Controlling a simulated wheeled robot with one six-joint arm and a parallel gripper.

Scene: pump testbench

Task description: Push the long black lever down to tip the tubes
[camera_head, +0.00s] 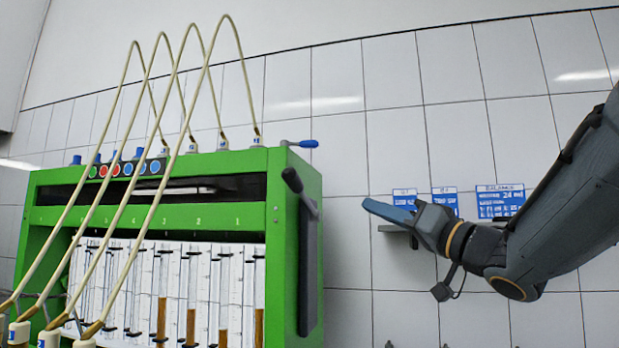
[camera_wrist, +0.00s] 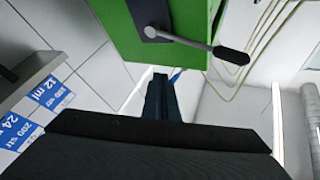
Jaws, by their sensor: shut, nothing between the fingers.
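The long black lever (camera_head: 300,193) is on the right side of the green test bench (camera_head: 310,165), its dark handle slanting down to the right from its upper end. In the wrist view the lever (camera_wrist: 232,56) shows as a grey rod with a black knob, fixed to a dark plate on the green side panel. The tubes (camera_head: 161,318) stand upright in the bench front, several part-filled with brown liquid. My gripper (camera_head: 372,206) is shut and empty, to the right of the lever and apart from it. Its fingers also show in the wrist view (camera_wrist: 158,92), below the lever.
A small blue-handled valve (camera_head: 307,144) sticks out at the bench's upper right corner. Cream hoses (camera_head: 207,70) arch above the bench. Blue labels (camera_head: 500,201) and a grey shelf (camera_head: 392,228) are on the tiled wall behind my gripper. Free space lies between bench and gripper.

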